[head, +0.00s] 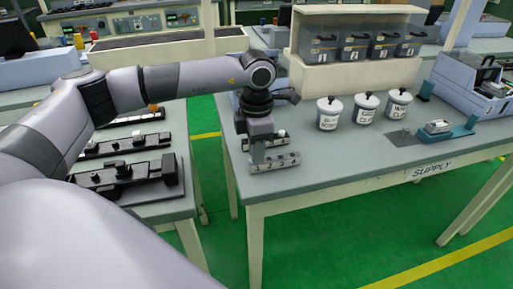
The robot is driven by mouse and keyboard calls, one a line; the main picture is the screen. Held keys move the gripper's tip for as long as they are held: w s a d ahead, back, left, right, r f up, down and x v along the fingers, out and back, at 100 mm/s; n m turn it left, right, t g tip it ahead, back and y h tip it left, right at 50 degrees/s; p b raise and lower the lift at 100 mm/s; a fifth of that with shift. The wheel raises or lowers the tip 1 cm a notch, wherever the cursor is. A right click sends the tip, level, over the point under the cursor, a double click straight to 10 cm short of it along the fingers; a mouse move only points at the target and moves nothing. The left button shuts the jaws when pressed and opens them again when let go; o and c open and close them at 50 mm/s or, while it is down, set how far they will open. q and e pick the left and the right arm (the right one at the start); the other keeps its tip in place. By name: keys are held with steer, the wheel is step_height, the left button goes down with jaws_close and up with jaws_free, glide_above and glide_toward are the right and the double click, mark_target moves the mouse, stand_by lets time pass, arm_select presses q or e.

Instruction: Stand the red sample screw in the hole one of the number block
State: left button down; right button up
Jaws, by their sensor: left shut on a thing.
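A grey metal block with holes along its top (275,162), which I take for the number block, lies near the front left corner of the supply table. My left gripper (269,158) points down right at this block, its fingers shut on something. What it grips is hidden or too small to make out. I see no red screw anywhere in the head view. I cannot read numbers on the block or tell which hole the fingers are over. My right gripper is not in view.
Three lidded white pots (363,109) stand right of the gripper, before a shelf with several dark bins (356,45). A teal stand (446,131) sits further right. A left bench holds black fixtures (125,177). The table front between block and stand is clear.

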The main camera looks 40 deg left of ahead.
arm_select(q)
steer(key=c, duration=1)
jaws_free()
steer(key=shift+r+b, duration=0.4)
steer(key=shift+r, duration=3.2)
